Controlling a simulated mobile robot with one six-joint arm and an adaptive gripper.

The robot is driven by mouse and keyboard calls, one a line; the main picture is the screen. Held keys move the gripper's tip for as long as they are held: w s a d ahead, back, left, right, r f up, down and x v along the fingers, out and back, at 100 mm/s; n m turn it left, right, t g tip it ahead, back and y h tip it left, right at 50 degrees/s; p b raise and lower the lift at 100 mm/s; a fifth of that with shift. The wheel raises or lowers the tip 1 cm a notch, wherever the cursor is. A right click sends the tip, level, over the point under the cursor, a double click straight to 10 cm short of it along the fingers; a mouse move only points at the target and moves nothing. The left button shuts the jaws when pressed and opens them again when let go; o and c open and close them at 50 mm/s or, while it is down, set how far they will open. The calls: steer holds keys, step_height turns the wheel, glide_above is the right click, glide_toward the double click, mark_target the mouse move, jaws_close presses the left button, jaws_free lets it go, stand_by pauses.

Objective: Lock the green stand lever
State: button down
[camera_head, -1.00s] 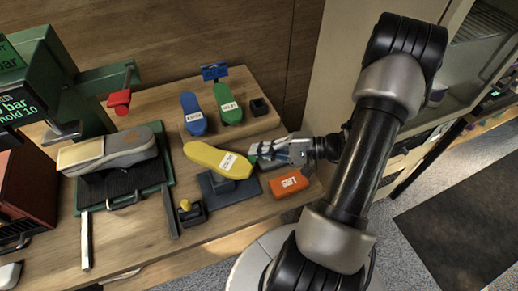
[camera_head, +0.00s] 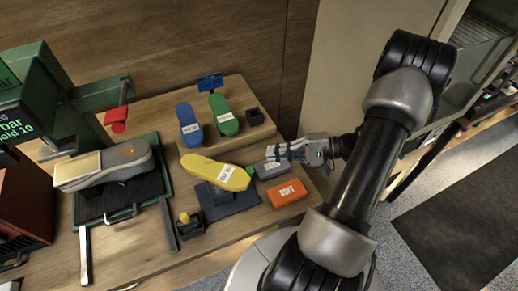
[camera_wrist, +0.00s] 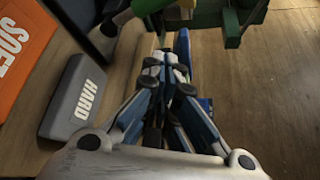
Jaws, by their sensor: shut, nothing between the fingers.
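A small green lever tip (camera_head: 250,171) shows at the right end of the yellow insole (camera_head: 216,172), which lies on a dark stand (camera_head: 230,201). I cannot tell whether the lever is locked. My gripper (camera_head: 270,154) is shut and empty, just right of the green tip and over the grey HARD block (camera_head: 272,169). In the wrist view, my fingertips (camera_wrist: 167,66) are together, and the HARD block (camera_wrist: 74,97) lies left of them.
An orange SOFT block (camera_head: 287,193) lies in front of the grey block. Blue (camera_head: 190,125) and green (camera_head: 224,115) insoles stand behind. At left, a sneaker (camera_head: 118,165) lies under a green press with a red knob (camera_head: 115,121). A black holder with a yellow knob (camera_head: 190,222) stands nearby.

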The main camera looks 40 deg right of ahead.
steer(key=s+d, duration=0.1)
steer(key=s+d+f, duration=0.1)
steer(key=shift+s+d, duration=0.2)
steer(key=shift+d, duration=0.1)
stand_by(0.4)
